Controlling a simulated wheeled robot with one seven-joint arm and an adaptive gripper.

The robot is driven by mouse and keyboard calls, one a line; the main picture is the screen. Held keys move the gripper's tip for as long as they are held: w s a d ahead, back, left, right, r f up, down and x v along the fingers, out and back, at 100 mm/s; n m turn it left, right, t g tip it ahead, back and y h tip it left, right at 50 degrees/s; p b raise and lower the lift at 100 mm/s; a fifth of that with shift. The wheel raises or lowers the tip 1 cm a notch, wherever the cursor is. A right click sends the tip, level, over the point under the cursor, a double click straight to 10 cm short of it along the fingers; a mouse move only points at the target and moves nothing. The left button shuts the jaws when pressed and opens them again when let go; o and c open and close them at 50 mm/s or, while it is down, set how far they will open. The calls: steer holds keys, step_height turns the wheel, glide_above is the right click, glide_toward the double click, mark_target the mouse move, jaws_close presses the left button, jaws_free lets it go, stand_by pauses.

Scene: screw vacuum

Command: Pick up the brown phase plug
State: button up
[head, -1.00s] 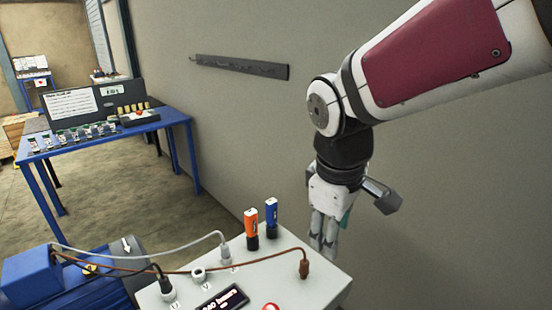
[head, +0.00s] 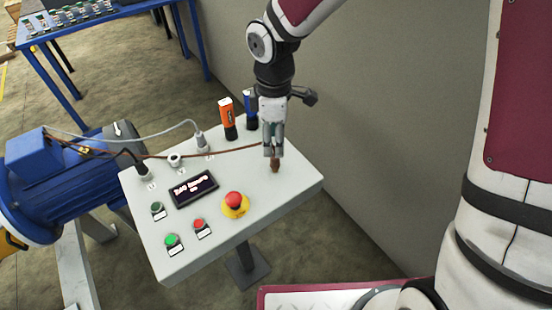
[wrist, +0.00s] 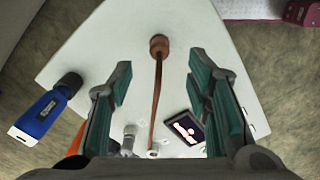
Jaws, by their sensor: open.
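The brown phase plug (head: 275,164) stands on the far right part of the white control box (head: 290,190), with a brown cable running left from it. In the wrist view the plug (wrist: 159,46) is centred between the fingers and past their tips, its cable running down the picture. My gripper (head: 273,150) points down over the plug, open and empty. The wrist view shows its teal-padded fingers (wrist: 160,78) wide apart on either side of the cable. I cannot tell the exact height of the tips above the plug.
An orange device (head: 228,119) and a blue device (head: 250,108) stand close left of my gripper. A grey plug (head: 202,142), a black plug (head: 143,171), a display (head: 194,188) and a red emergency button (head: 235,202) are on the box. A wall rises behind.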

mark_target(275, 159)
steer(key=shift+d+f+p, duration=0.1)
steer(key=shift+f+p, duration=0.25)
steer(key=shift+f, duration=3.65)
steer(key=shift+c, duration=0.6)
jaws_close()
